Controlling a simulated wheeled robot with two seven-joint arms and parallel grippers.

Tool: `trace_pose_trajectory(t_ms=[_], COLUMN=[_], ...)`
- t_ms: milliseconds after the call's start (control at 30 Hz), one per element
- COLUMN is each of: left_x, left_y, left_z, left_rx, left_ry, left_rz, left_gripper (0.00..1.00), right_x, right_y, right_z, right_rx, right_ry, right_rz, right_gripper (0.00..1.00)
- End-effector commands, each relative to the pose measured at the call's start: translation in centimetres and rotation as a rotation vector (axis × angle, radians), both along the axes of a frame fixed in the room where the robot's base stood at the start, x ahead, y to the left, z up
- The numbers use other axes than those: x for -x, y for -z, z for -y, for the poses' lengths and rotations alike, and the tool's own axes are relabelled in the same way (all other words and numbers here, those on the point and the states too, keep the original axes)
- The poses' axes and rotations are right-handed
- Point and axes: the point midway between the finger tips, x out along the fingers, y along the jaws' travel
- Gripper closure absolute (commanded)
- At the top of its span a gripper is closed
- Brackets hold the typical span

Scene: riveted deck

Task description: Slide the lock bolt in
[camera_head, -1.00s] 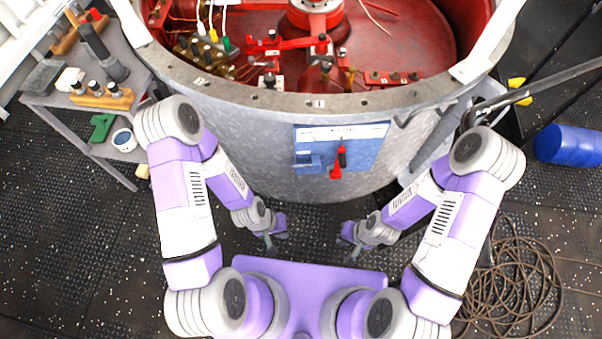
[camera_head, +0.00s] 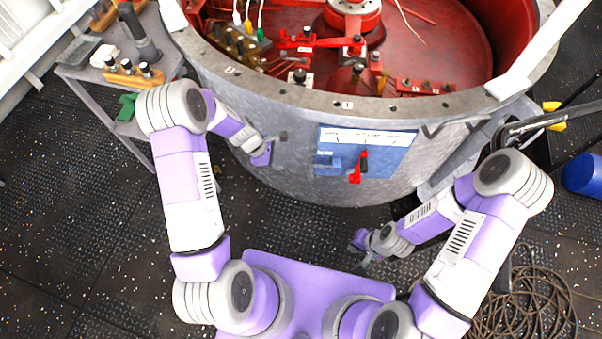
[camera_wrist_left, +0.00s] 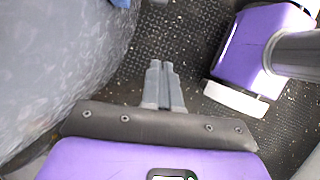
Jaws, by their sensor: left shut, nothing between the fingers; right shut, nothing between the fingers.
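A blue panel (camera_head: 324,143) with a white label strip is fixed to the outer wall of the round grey drum (camera_head: 265,100). A red handle with a black grip (camera_head: 356,174) stands on the panel, with a small blue block (camera_head: 331,163) to its left. I cannot tell for sure which part is the lock bolt. My left gripper (camera_head: 281,136) is near the drum wall, left of the panel and apart from it. Its fingers (camera_wrist_left: 158,66) are shut and empty in the left wrist view. My right gripper (camera_head: 367,263) is shut and empty, low, in front of the drum and below the panel.
Red fittings (camera_head: 310,42) sit inside the open drum. A tool bench (camera_head: 85,72) stands at the left. A coiled cable (camera_head: 530,300) lies on the floor at the right, and a blue cylinder (camera_head: 583,174) is at the right edge.

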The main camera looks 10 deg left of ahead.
Motion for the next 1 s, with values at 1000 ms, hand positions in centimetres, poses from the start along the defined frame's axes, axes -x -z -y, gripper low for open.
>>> trace_pose_trajectory(t_ms=[1000], left_x=[-1.5], left_y=[9.3], left_z=[4.2], left_rx=[0.018], left_ry=[-0.043], left_rz=[-0.016], left_gripper=[1.0], right_x=[0.0], right_y=[4.0], right_z=[0.0], right_rx=[0.0], right_ry=[0.0], right_rz=[0.0], right_gripper=[1.0])
